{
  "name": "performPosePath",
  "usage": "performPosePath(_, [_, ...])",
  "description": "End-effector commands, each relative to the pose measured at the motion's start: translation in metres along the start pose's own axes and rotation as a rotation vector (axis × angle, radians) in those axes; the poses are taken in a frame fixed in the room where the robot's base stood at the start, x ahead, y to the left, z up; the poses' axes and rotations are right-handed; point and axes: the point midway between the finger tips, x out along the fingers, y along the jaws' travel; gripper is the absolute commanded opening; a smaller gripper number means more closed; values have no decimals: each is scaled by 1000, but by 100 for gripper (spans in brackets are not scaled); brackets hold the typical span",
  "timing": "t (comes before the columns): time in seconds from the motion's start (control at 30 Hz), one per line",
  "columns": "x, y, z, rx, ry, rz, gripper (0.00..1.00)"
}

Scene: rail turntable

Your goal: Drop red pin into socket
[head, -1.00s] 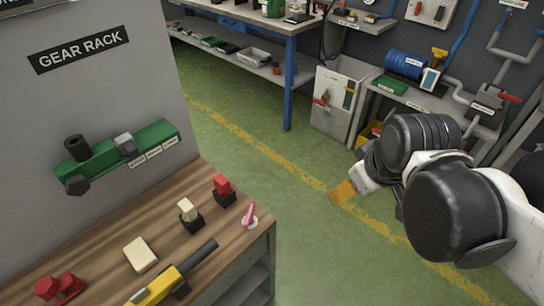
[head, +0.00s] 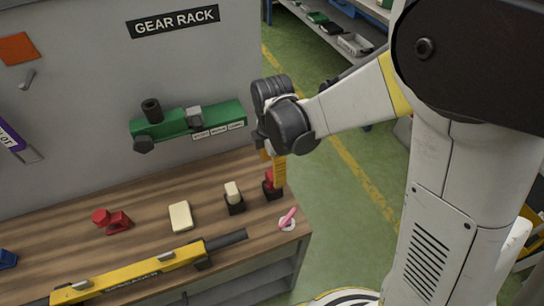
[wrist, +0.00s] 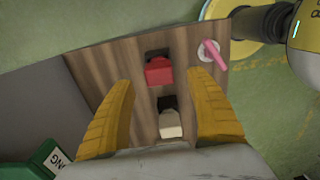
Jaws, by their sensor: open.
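A red-topped piece, seemingly the red pin (wrist: 159,70), stands in a small black holder on the wooden bench. In the head view the red pin (head: 268,184) is partly hidden behind a yellow finger. My gripper (head: 273,168) is above it, and its fingers look open and empty. In the wrist view my gripper (wrist: 163,88) has its two yellow fingers wide apart, with the red pin between and just beyond their tips. A cream-topped piece (head: 232,191) stands in a similar black holder beside it. I cannot tell which part is the socket.
A pink peg (head: 289,215) leans on a white disc near the bench corner. A cream block (head: 181,217), a red fixture (head: 115,222) and a yellow bar (head: 150,270) lie to the left. A green gear rack (head: 215,119) is on the grey panel behind.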

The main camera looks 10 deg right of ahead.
Motion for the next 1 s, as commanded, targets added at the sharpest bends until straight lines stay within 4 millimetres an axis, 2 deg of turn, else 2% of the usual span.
performPosePath(0.03, [14,0,0,1,0,0,65])
performPosePath(0.1, [26,0,0,1,0,0,65])
performPosePath(0.3, [48,0,0,2,0,1,65])
performPosePath(0.7, [53,0,0,2,0,1,63])
performPosePath(0.77, [53,0,0,2,0,1,45])
performPosePath(0.9, [53,0,0,2,0,1,2])
performPosePath(1.0, [53,0,0,2,0,1,0])
